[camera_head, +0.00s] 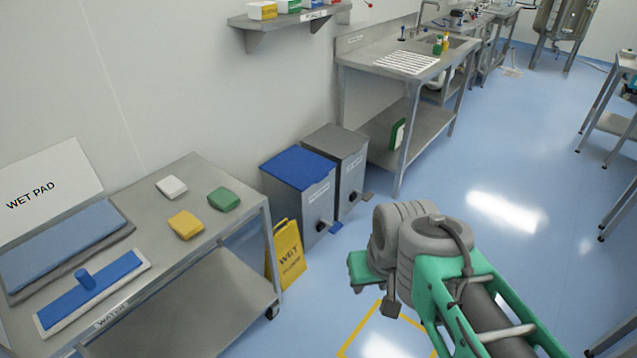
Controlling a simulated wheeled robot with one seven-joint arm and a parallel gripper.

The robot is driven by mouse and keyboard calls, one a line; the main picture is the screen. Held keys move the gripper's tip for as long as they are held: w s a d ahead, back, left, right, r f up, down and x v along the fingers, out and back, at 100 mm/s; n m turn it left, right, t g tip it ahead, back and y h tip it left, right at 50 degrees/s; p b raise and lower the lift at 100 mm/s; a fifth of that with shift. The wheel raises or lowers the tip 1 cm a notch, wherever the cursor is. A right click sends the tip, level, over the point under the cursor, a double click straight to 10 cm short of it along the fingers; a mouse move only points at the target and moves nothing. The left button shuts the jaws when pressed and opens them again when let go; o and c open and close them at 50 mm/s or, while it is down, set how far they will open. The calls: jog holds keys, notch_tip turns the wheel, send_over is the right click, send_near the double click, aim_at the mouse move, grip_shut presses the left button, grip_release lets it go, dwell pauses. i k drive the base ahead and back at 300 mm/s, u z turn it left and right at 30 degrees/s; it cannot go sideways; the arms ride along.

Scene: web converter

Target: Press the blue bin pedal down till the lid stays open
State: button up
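The blue-lidded bin (300,200) stands against the wall with its blue lid (298,166) shut. My green and grey arm comes in from the lower right. My gripper (378,290) is at the arm's far end, to the right of and nearer than the blue pedal in the picture, apart from it. The arm's bulky grey wrist hides most of the gripper, so its fingers cannot be made out clearly. Nothing is seen held in it.
A steel sink table (400,85) stands behind.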

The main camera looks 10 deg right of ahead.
aim_at(334, 228)
jog(key=z, duration=0.75)
jog(key=i, duration=2.75)
jog(key=u, duration=3.6)
jog(key=i, duration=0.55)
